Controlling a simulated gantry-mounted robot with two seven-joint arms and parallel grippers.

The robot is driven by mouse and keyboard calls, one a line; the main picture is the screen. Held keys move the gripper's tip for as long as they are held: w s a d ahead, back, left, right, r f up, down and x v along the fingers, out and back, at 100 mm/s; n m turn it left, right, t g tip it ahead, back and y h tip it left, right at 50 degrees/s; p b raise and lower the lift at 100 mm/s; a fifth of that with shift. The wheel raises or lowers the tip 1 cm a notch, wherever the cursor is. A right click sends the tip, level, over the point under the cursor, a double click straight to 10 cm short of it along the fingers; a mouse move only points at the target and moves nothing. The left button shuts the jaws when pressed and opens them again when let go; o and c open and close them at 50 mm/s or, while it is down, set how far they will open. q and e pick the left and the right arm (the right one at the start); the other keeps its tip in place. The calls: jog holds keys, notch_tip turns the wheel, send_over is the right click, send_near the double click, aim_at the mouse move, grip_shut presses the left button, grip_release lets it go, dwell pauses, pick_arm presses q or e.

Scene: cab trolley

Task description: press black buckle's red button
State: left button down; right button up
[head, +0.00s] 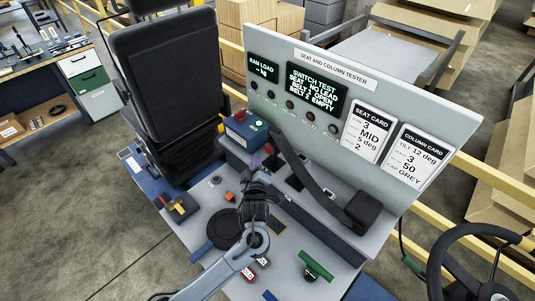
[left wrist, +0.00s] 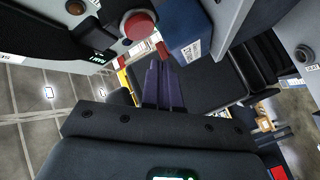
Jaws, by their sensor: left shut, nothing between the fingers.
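My left gripper (head: 256,163) is shut and empty, above the bench top beside the blue box. Its two purple fingers (left wrist: 162,85) lie together in the left wrist view. A small red spot on a dark part (head: 268,149), which looks like the black buckle's red button, shows just past the fingertips. I cannot tell whether they touch it. In the left wrist view a round red button (left wrist: 138,24) on a grey collar shows beyond the fingertips; I cannot tell whether it belongs to the buckle. My right gripper is out of view.
The blue box (head: 240,132) stands just behind the fingers. A black strap (head: 310,180) crosses the bench to the right. The black seat (head: 168,85) rises at the left, and the tester panel (head: 440,130) stands behind. Several small parts lie at the front.

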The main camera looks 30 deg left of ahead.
aim_at(268, 150)
pick_arm(q)
jog(key=shift+w+d+b, duration=0.15)
jog(key=shift+w+b, duration=0.1)
jog(key=shift+w, duration=0.3)
jog(key=shift+w+d+b, duration=0.15)
jog(key=shift+w+b, duration=0.05)
jog(key=shift+w, duration=0.35)
dwell(1.0)
jog(key=shift+w, duration=0.2)
jog(key=shift+w, duration=0.25)
